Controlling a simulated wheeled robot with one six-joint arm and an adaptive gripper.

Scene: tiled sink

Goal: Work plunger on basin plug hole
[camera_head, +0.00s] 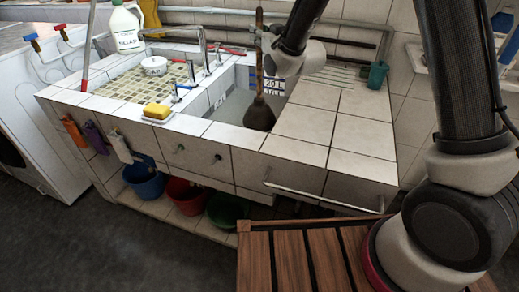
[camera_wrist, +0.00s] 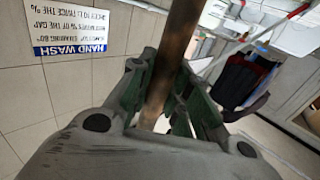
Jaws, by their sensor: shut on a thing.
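The plunger (camera_head: 259,115) stands nearly upright in the right-hand basin (camera_head: 228,108), its dark rubber cup low and its wooden handle rising above the counter. My gripper (camera_head: 264,44) is shut on the handle's upper part. In the wrist view, the brown handle (camera_wrist: 172,50) passes between the green fingers of my gripper (camera_wrist: 155,105). The plug hole is hidden. I cannot tell whether the cup touches the basin floor.
A tap (camera_head: 203,52) stands left of the basin. A yellow sponge (camera_head: 157,111) and white bottle (camera_head: 126,28) sit on the left counter. A green cup (camera_head: 377,74) stands at the back right. The right tiled counter (camera_head: 335,125) is clear. A wooden slatted surface (camera_head: 320,255) lies in front.

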